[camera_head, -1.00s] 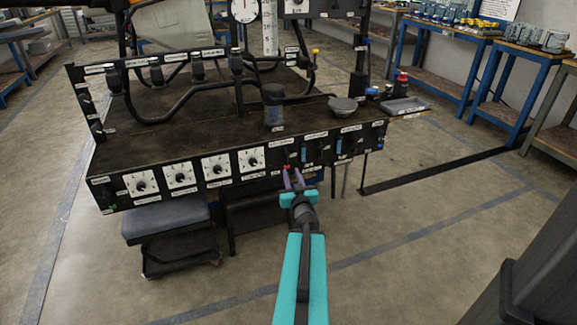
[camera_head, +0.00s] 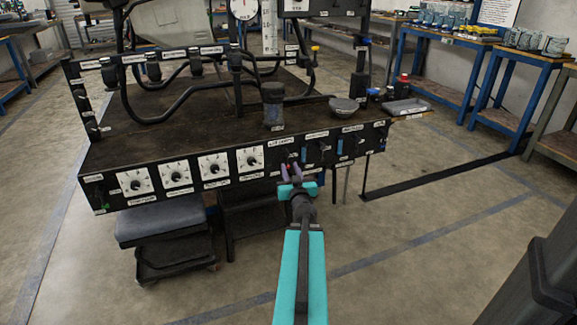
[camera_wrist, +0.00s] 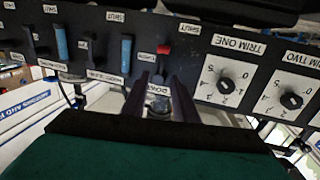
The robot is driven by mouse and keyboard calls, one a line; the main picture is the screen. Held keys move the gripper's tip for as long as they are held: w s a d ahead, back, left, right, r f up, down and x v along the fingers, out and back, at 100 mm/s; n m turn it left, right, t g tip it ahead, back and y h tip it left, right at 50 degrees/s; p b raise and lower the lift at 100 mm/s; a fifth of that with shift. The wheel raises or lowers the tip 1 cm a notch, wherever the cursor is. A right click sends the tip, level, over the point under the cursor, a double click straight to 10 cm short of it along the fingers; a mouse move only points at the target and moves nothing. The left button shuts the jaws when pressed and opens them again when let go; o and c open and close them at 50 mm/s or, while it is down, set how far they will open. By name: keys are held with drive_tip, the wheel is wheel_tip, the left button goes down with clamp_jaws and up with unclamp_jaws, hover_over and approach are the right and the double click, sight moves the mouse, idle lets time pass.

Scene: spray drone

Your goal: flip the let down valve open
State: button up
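The front panel has a label that appears to read LET DOWN in the head view, with a small red-tipped control (camera_head: 290,156) just below it, partly hidden by my gripper. The upside-down wrist view shows this red tip (camera_wrist: 163,49) on the black panel, between a blue lever and the TRIM ONE dial. My gripper (camera_head: 291,170) is in front of the panel below the label. In the wrist view its two purple fingers (camera_wrist: 160,82) are apart, with nothing held between them. The red tip lies just beyond the fingertips; contact cannot be told.
Blue levers (camera_wrist: 126,50) marked SHUT stand beside the red-tipped control. Several white dials (camera_head: 215,165) line the panel's left half. A grey padded seat (camera_head: 160,219) is below the bench (camera_head: 190,125). The floor to the right (camera_head: 430,230) is mostly clear.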

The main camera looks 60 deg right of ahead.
drive_tip(key=shift+b+x, duration=0.55)
drive_tip(key=shift+x, duration=2.3)
